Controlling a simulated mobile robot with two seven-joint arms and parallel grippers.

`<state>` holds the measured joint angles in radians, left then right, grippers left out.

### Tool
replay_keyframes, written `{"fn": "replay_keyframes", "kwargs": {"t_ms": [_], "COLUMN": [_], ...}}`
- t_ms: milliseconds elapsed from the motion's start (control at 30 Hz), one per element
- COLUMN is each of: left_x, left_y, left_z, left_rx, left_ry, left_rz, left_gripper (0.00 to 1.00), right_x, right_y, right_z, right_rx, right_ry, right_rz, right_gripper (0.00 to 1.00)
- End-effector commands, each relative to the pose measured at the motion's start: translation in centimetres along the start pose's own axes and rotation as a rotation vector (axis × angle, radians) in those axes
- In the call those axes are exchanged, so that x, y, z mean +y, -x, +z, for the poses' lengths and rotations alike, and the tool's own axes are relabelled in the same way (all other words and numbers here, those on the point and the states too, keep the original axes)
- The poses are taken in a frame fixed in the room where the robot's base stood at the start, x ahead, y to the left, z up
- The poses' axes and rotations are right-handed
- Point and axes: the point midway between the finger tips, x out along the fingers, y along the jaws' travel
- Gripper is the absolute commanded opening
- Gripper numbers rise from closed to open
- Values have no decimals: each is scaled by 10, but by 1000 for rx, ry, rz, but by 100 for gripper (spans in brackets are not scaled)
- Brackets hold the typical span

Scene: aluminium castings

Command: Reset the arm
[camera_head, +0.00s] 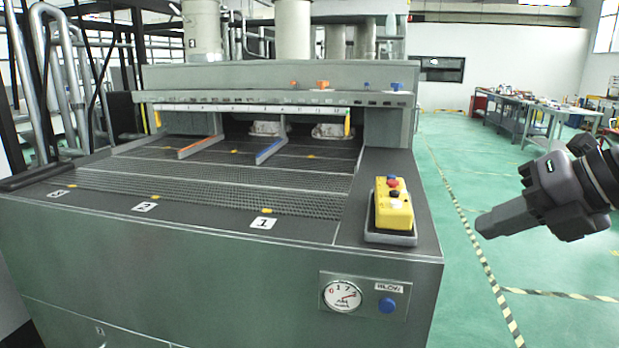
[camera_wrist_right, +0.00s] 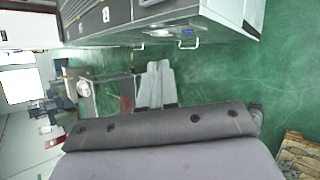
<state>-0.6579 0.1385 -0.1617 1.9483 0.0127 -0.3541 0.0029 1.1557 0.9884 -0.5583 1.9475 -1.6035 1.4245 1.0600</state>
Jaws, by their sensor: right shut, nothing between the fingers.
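My right gripper (camera_head: 484,226) is at the right of the head view, to the right of the large grey machine (camera_head: 200,262) and apart from it. It points left and slightly down over the green floor. Its fingers are shut with nothing between them. My left gripper is in neither view.
A yellow control box (camera_head: 393,208) with red and blue buttons sits on the machine's right edge. Two castings (camera_head: 268,129) lie at the back of its mesh bed. Workbenches (camera_head: 535,108) stand at the far right. Green floor (camera_head: 455,290) with striped tape lies clear beside the machine.

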Motion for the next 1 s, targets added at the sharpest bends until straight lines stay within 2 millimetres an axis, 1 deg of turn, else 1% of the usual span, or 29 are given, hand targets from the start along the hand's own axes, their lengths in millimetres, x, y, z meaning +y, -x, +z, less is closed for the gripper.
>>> {"fn": "replay_keyframes", "kwargs": {"t_ms": [33,100,200,300,400,500,600,700,800,867,1000], "left_x": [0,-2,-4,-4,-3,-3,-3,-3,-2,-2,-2], "left_y": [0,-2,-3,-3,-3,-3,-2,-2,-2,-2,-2], "left_z": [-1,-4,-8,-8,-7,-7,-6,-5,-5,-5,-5], "left_rx": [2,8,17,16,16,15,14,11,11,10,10], "left_ry": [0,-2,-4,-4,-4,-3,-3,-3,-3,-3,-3], "left_rz": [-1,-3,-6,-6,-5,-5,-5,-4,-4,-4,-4], "left_gripper": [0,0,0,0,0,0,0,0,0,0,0], "right_x": [6,16,30,42,53,61,65,64,58,52,28], "right_y": [-17,-33,-52,-66,-76,-84,-90,-95,-102,-107,-121], "right_z": [-13,-30,-51,-70,-84,-94,-100,-102,-102,-101,-98], "right_rx": [61,128,212,279,329,361,373,368,345,324,252], "right_ry": [-2,-6,-31,-77,-145,-232,-337,-459,-597,-687,-911], "right_rz": [64,160,301,442,580,712,834,944,1037,1085,1163], "right_gripper": [0,0,0,0,0,0,0,0,0,0,0]}}
